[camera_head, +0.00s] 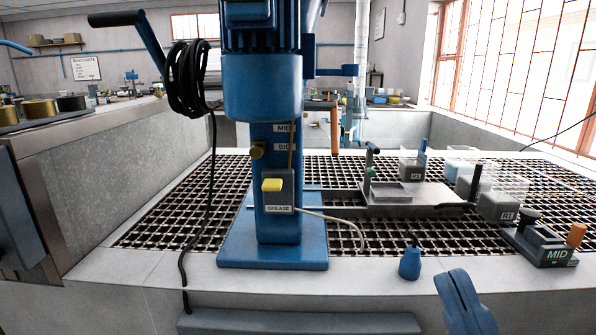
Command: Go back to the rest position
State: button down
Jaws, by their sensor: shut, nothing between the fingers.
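My gripper (455,278) shows at the bottom edge, right of centre, as two blue fingers pressed together. It is shut and empty. It appears in front of the pale front ledge (340,278), to the right of a small blue bulb-shaped bottle (410,264) and apart from it in the picture. The rest of my arm is out of view.
A tall blue flotation machine (277,195) stands on a blue base at centre left, with a black cable hanging beside it. A grating (180,212) spreads behind the ledge. Grey blocks (498,206) and a control box marked MID (545,246) stand at the right.

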jog(key=s+d+f+m+g+h, duration=0.3)
jog(key=s+f+m, duration=0.1)
jog(key=s+f, duration=0.3)
jog(key=s+d+f+m+g+h+p, duration=0.1)
jog(key=s+d+f+m+g+h, duration=0.2)
jog(key=s+f, duration=0.4)
jog(key=s+d+f+m+g+h, duration=0.3)
jog(key=s+f+m+h, duration=0.2)
jog(key=s+f, duration=0.2)
jog(key=shift+s+d+m+g, duration=0.2)
jog(key=shift+s+m+g, duration=0.15)
jog(key=shift+s, duration=0.75)
